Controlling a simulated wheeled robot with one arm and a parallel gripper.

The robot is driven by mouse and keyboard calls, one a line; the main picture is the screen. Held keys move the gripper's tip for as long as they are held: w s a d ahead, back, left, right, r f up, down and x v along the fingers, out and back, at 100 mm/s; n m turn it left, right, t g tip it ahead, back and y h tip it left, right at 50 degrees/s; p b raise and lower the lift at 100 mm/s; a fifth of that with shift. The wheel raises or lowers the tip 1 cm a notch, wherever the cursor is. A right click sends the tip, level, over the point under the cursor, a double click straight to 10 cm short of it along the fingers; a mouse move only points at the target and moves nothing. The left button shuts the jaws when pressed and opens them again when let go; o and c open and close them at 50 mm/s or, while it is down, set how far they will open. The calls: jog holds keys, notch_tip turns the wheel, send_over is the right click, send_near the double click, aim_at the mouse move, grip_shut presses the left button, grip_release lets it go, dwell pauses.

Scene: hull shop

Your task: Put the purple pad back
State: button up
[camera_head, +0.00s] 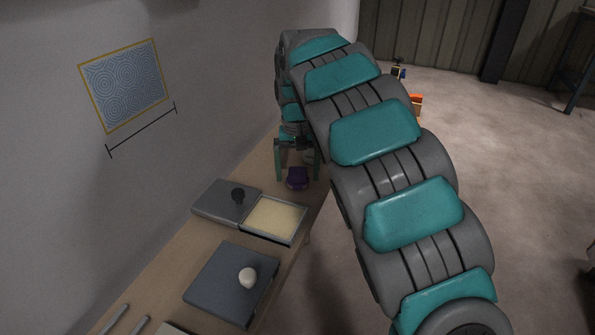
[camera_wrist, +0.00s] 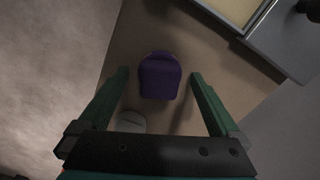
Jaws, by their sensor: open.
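The purple pad (camera_head: 297,181) lies on the wooden bench, beyond an open grey box. It also shows in the wrist view (camera_wrist: 160,77), a rounded purple block on the bench top. My gripper (camera_head: 297,174) is open above it, with one green finger to each side of the pad. In the wrist view the fingertips of my gripper (camera_wrist: 160,74) appear either side of the pad with gaps on both sides. How high the fingers are over the bench is hard to tell.
The grey box (camera_head: 286,237) shows a cream interior; its grey lid with a dark knob (camera_head: 238,195) sits beside it at left. A closed grey box (camera_head: 222,284) with a white knob is nearer. A pale round item (camera_wrist: 131,121) is near the pad. The wall borders the bench.

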aim_at(297, 170)
notch_tip(297, 170, up, 12)
dwell(0.6)
jog(key=shift+r, duration=0.1)
jog(key=s+d+f+m, duration=0.1)
jog(key=s+d, duration=0.6)
jog(key=s, duration=0.2)
jog(key=s+d+f+m, duration=0.1)
jog(key=s+d+f, duration=0.1)
jog(key=s+d, duration=0.6)
jog(key=s+d+f+g, duration=0.1)
jog(key=s+f, duration=0.4)
jog(key=s, duration=0.7)
jog(key=s+d+f+n, duration=0.1)
jog(key=s+f, duration=0.5)
jog(key=s, duration=0.6)
jog(key=shift+d+n+g, duration=0.2)
jog(key=shift+n+g, duration=0.1)
jog(key=shift+g, duration=0.1)
